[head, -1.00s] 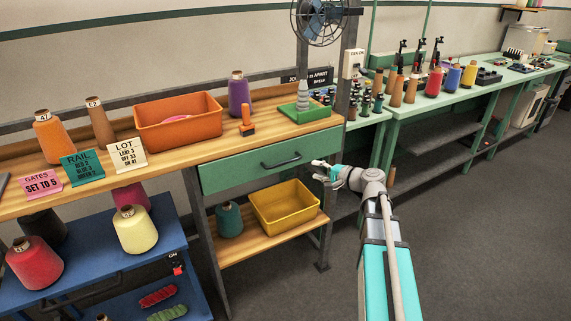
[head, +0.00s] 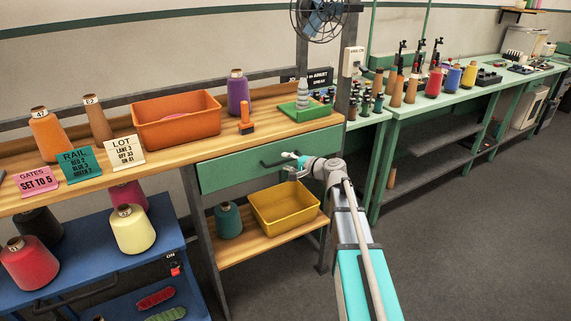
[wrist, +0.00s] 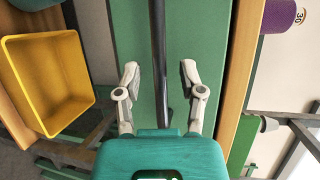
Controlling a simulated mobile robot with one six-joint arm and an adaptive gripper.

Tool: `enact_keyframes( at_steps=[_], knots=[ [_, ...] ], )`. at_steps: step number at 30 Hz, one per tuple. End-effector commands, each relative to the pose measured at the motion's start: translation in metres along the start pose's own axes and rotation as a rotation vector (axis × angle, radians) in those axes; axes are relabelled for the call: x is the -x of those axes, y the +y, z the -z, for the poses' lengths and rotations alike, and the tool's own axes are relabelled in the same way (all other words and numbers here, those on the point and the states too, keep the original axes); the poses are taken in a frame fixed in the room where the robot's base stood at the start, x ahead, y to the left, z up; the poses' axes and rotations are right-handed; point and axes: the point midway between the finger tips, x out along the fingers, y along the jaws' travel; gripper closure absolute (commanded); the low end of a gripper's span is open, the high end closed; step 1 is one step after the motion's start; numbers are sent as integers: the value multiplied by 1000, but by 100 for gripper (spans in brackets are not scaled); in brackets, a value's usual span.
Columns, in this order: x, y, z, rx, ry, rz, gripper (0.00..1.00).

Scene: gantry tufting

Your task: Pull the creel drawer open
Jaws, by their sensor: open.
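The green creel drawer (head: 225,173) sits under the wooden bench top, its front looking flush with the frame. Its dark bar handle (head: 266,163) shows only in part in the head view, as my gripper (head: 291,161) covers its right side. In the wrist view the handle (wrist: 159,45) runs lengthwise between the two spread fingers of my gripper (wrist: 160,75), with a gap on each side. The drawer's green front (wrist: 205,45) lies behind it. My gripper is open and holds nothing.
A yellow bin (head: 284,208) and a teal cone (head: 228,220) stand on the shelf below the drawer. A blue cart (head: 100,265) with yarn cones stands at the left. The bench top bears an orange bin (head: 177,122). The floor at right is clear.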

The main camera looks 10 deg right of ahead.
Motion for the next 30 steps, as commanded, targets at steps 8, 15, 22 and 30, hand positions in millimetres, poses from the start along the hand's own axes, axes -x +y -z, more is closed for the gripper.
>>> enact_keyframes(
  at_steps=[8, 15, 22, 30],
  knots=[
    [-9, 0, 0, 0, 1, 0, 49],
    [-9, 0, 0, 0, 0, 0, 54],
    [-9, 0, 0, 0, 0, 0, 97],
    [-10, 0, -1, 1, -1, -1, 100]
  ],
)
